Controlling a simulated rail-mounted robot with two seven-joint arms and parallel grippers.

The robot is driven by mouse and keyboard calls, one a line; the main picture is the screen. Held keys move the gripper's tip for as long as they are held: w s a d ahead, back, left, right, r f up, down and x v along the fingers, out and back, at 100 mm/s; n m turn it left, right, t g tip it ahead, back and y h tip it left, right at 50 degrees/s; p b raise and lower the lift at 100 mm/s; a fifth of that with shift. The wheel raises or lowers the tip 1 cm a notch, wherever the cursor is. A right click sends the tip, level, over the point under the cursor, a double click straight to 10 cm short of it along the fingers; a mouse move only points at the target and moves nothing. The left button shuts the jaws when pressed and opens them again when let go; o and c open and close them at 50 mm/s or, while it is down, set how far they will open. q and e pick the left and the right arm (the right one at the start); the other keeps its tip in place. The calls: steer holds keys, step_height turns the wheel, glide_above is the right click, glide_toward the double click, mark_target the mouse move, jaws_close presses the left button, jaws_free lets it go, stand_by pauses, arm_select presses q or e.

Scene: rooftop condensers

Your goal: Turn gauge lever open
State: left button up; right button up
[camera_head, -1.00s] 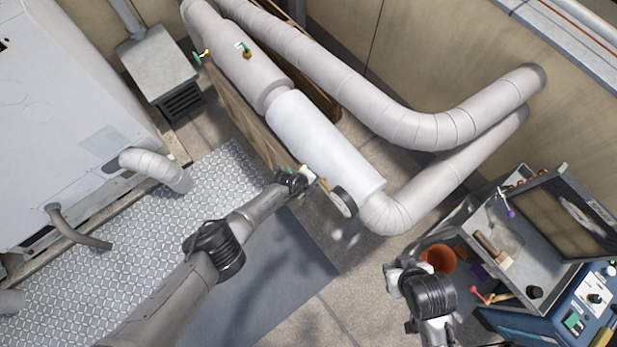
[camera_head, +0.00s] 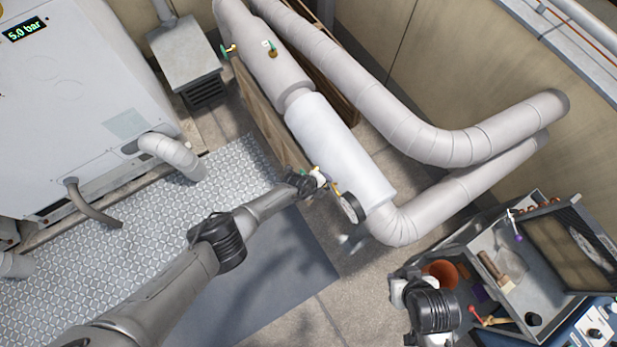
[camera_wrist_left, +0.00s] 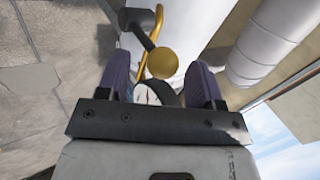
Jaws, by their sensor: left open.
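The pressure gauge (camera_head: 353,208), a round dial with a dark rim, sits beside the white pipe section in the head view. A thin brass tube (camera_head: 335,188) runs up to it. In the left wrist view, a dark grey lever-like bar (camera_wrist_left: 141,24) ends at a round brass piece (camera_wrist_left: 163,63), beside a curved brass tube (camera_wrist_left: 154,20). My left gripper (camera_wrist_left: 160,80) is open, its fingers either side of the brass piece; I cannot tell if they touch it. The head view shows this gripper (camera_head: 322,178) close to the gauge. My right gripper (camera_head: 398,292) is lower right, its jaws unclear.
Thick lagged pipes (camera_head: 400,120) run along the wall. Two small valves, one with a green handle (camera_head: 228,50), sit farther up. A display (camera_head: 24,30) on the grey unit reads 5.0 bar. An open toolbox (camera_head: 520,270) and orange pot (camera_head: 440,272) stand at lower right.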

arm_select(q)
steer(key=p+v, duration=0.3)
steer(key=v, duration=0.9)
steer(key=shift+p, duration=0.3)
arm_select(e)
steer(key=shift+r, duration=2.45)
steer(key=shift+a, duration=0.1)
